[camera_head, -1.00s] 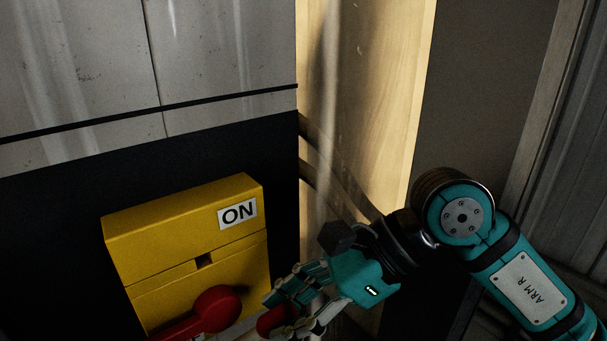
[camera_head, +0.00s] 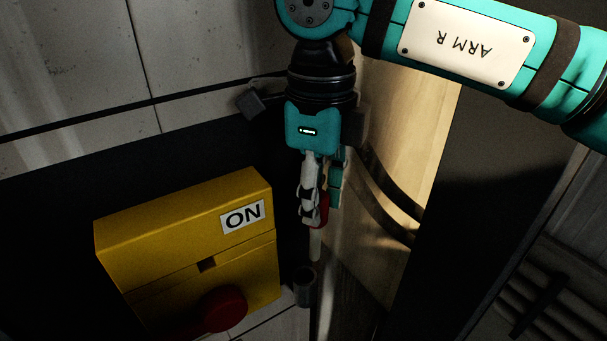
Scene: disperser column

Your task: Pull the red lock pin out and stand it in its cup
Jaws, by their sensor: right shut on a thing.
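My right gripper (camera_head: 318,212) points straight down and is shut on the red lock pin (camera_head: 323,211). The pin's red head shows between the fingers, and its pale shank (camera_head: 315,245) hangs about upright below them. A small dark grey cup (camera_head: 305,287) stands below, beside the yellow box. The pin's lower end appears just above the cup and a little to its right in the picture; I cannot tell the exact gap in depth. My left gripper is not in view.
The yellow switch box (camera_head: 190,240) with an ON label (camera_head: 243,217) and a red knob (camera_head: 222,308) stands left of the cup. A pale lit panel (camera_head: 410,150) with dark curved bands lies behind my right arm.

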